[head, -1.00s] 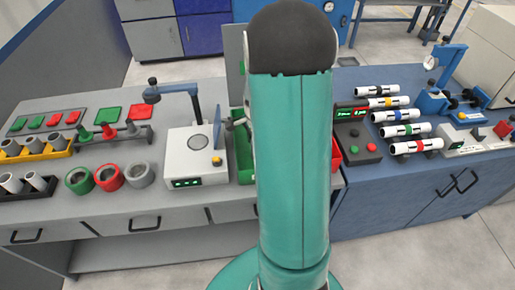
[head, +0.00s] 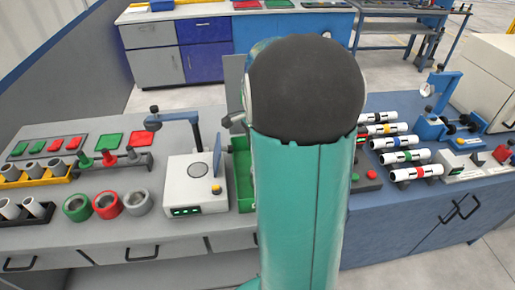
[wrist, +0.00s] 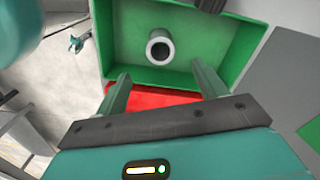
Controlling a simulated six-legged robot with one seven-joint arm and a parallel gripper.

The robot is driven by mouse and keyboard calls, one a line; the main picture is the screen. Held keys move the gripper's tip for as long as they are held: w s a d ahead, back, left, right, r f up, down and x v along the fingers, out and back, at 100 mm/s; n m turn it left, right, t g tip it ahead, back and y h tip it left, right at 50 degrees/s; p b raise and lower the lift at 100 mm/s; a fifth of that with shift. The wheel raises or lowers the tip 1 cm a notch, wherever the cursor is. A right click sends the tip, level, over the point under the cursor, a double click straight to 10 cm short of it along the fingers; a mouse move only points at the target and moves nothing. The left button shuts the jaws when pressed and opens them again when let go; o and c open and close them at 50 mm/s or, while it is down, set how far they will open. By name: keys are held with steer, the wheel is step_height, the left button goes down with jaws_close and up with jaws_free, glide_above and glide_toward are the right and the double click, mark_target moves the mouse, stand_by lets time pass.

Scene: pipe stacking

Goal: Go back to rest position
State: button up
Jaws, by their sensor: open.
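My gripper (wrist: 160,92) is open and empty in the wrist view, its two grey-green fingers apart. Beyond the fingers is a green bin (wrist: 215,65), with a short grey pipe (wrist: 160,46) inside it, seen end-on. A red surface (wrist: 150,98) shows between the fingers below the bin. In the head view my teal arm with its dark rounded joint fills the middle and hides the gripper. Part of the green bin (head: 243,180) shows just left of my arm.
A grey bench at left holds a white device (head: 195,190), coloured rings (head: 107,205) and grey pipes in a yellow rack (head: 35,176). A blue bench at right holds several banded white pipes (head: 405,155) and a blue press (head: 437,115). Floor shows behind the benches.

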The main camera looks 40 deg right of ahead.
stand_by(0.4)
steer(key=s+a+r+n+t, duration=0.1)
steer(key=a+r+n, duration=0.4)
steer(key=a, duration=0.2)
steer(key=s+a+r+n+t, duration=0.15)
steer(key=a+r+n, duration=0.25)
steer(key=a, duration=0.4)
steer(key=s+a+r+n+t, duration=0.3)
steer(key=s+a+n, duration=0.5)
steer(key=a+n, duration=0.3)
steer(key=shift+s+a+r, duration=0.15)
steer(key=shift+a+r, duration=0.3)
steer(key=shift+s, duration=0.1)
